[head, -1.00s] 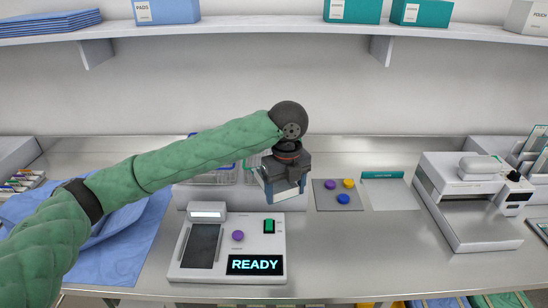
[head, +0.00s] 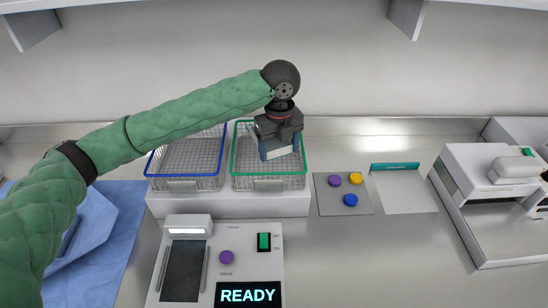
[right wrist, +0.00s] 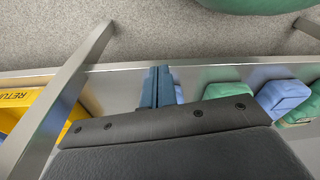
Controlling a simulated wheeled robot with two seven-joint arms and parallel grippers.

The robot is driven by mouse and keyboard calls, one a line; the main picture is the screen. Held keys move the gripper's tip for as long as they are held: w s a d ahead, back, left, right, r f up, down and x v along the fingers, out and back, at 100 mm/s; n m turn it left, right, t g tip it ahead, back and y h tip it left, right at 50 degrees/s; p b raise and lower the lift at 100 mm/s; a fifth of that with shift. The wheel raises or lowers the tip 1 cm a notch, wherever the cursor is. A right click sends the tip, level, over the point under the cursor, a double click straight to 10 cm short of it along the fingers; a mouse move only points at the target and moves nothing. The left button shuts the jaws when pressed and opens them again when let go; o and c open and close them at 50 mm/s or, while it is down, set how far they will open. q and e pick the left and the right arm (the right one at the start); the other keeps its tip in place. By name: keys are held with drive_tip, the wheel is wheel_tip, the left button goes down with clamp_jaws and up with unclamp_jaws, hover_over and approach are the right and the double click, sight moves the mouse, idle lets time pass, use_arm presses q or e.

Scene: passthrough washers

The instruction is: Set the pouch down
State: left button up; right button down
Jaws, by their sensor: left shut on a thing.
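My left gripper (head: 277,152) is shut on the pouch (head: 269,182), a small pale packet with a bluish edge, mostly hidden behind the fingers. It holds the pouch over the green-rimmed wire basket (head: 242,158). I cannot tell whether the pouch touches the basket floor. My right gripper (right wrist: 158,88) shows only in the right wrist view, its blue-grey fingers together with nothing seen between them.
A blue-rimmed basket (head: 190,160) stands empty to the left. In front is a sealer-like device (head: 221,270) reading READY. A button plate (head: 330,205), a pale sheet (head: 405,195) and a white machine (head: 470,165) lie to the right.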

sight(279, 156)
use_arm(q)
wheel_tip(279, 156, down, 4)
drive_tip(key=shift+r+p, duration=0.1)
drive_tip(key=shift+p, duration=0.45)
drive_tip(key=shift+f+p, duration=0.7)
drive_tip(key=shift+f, duration=1.25)
use_arm(e)
drive_tip(key=s+d+f, duration=0.2)
drive_tip(key=s+f, duration=0.1)
drive_tip(key=f, duration=0.2)
drive_tip(key=shift+d, duration=0.3)
use_arm(q)
drive_tip(key=shift+f, duration=0.1)
use_arm(e)
drive_tip(key=shift+f, duration=0.1)
use_arm(q)
drive_tip(key=o, duration=1)
use_arm(e)
drive_tip(key=shift+s+d, duration=0.1)
